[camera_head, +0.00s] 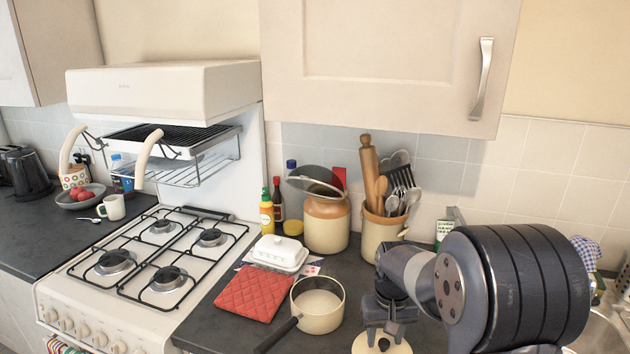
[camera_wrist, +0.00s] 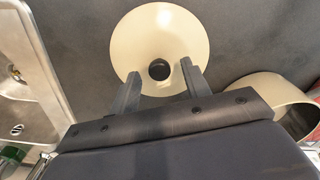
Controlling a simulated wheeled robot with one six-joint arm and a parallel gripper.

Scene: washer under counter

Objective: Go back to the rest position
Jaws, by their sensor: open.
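My gripper (camera_head: 385,336) is open and points down at the front of the counter, at the bottom of the head view. Under it is a round cream lid (camera_head: 362,344) with a dark knob, cut off by the frame edge. In the wrist view, the lid (camera_wrist: 185,28) lies on the dark counter. Its dark knob (camera_wrist: 159,69) appears between my gripper's two fingertips (camera_wrist: 160,72), with a gap on each side. I cannot tell the height of the fingertips above the knob. My arm covers the right part of the counter in the head view.
A cream saucepan (camera_head: 318,309) stands left of my gripper, beside a red potholder (camera_head: 254,292) and a white butter dish (camera_head: 279,252). The hob (camera_head: 155,262) is left. A sink (camera_wrist: 30,75) is near. A cupboard (camera_head: 390,60) hangs above.

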